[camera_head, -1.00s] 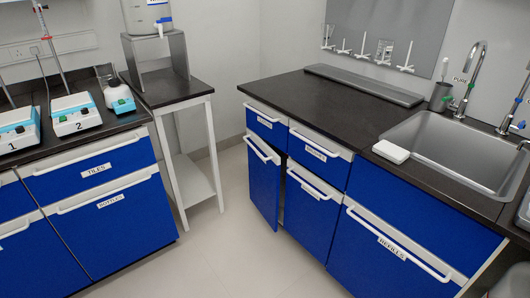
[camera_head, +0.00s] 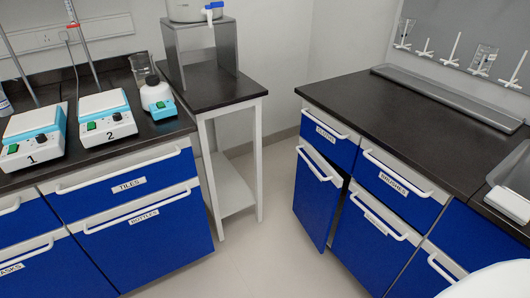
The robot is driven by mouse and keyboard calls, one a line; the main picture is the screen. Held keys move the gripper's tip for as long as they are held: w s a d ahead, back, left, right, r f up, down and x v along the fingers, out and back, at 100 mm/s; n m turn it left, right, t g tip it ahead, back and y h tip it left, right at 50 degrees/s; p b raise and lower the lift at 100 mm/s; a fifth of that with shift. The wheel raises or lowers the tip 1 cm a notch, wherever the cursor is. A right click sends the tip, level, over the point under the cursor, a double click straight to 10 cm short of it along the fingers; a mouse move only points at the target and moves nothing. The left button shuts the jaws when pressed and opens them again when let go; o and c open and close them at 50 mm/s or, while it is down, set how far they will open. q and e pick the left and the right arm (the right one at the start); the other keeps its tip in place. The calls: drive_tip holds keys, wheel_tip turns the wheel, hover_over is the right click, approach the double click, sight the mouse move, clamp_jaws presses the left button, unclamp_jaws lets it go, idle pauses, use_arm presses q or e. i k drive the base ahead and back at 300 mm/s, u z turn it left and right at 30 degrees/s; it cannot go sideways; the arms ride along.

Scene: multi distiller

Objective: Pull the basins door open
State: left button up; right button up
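The lower cabinet doors of the right counter are blue with white bar handles. A narrow door (camera_head: 318,200) at the left end stands ajar. The door beside it (camera_head: 365,240) has a white label too small to read surely; a dark gap shows along its left edge, so it looks slightly ajar. I cannot tell for certain which door is the basins door. Another blue door (camera_head: 418,277) at the lower right is partly cut off. Neither gripper shows. A smooth white shape at the bottom right corner may be part of my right arm.
The left counter carries two numbered stirrers (camera_head: 105,120) and has a tiles drawer (camera_head: 125,185) and a bottles door (camera_head: 145,225). A small side table (camera_head: 215,90) stands between the counters. Grey floor (camera_head: 265,265) is clear between them. A sink edge (camera_head: 518,175) shows at right.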

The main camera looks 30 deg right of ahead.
sight(317, 187)
drive_tip(key=z, duration=0.15)
drive_tip(key=i, duration=0.9)
drive_tip(key=z, duration=0.95)
drive_tip(key=i, duration=0.3)
drive_tip(key=z, duration=0.15)
